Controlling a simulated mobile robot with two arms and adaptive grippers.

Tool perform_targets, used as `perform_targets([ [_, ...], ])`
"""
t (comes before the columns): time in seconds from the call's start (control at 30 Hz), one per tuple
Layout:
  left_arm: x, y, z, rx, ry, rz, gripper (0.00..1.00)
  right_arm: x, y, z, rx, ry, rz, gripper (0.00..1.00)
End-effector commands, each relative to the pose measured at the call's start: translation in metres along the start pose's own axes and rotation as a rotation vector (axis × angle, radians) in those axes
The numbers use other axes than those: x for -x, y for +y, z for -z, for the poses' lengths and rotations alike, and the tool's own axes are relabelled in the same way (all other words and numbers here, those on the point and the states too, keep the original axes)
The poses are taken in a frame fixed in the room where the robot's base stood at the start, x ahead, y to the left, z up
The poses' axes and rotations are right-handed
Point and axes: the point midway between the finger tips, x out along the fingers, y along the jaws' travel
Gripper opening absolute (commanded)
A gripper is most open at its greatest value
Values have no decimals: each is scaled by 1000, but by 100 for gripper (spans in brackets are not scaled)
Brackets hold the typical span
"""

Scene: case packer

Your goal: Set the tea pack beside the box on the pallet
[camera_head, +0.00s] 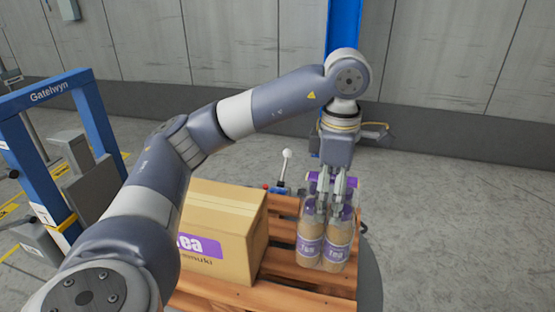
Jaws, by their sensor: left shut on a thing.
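The tea pack (324,248) is a cluster of bottles with purple "Tea" labels. It stands upright at the right end of the wooden pallet (250,299), to the right of the cardboard box (225,215), with a gap between them. My left gripper (338,207) points down at the top of the pack and is shut on it; the fingers partly hide the bottle tops. Whether the pack's base touches the slats is hard to tell. The box has a purple "Tea" label and is partly hidden by my left arm. My right gripper is not in view.
A blue "Gatelwyn" frame (50,92) stands at the left. A lever with a white knob (287,154) rises behind the pallet. A blue post (343,25) stands at the back wall. The floor to the right is clear.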

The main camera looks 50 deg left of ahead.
Motion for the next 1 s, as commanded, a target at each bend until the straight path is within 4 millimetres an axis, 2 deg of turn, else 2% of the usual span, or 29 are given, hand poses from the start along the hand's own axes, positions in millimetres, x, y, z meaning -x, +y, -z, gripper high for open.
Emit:
perform_targets([
  [0.2,-22,0,0,-2,-2,1,32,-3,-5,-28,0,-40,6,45],
  [0.33,-39,0,0,1,0,0,32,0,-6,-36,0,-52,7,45],
  [0.47,-52,0,0,1,0,-1,32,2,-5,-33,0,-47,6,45],
  [0.63,-62,0,0,1,-2,-2,32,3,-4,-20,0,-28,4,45],
  [0.77,-78,0,0,0,0,0,32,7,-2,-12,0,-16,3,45],
  [1.0,-97,0,0,0,-2,-3,32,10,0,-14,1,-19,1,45],
])
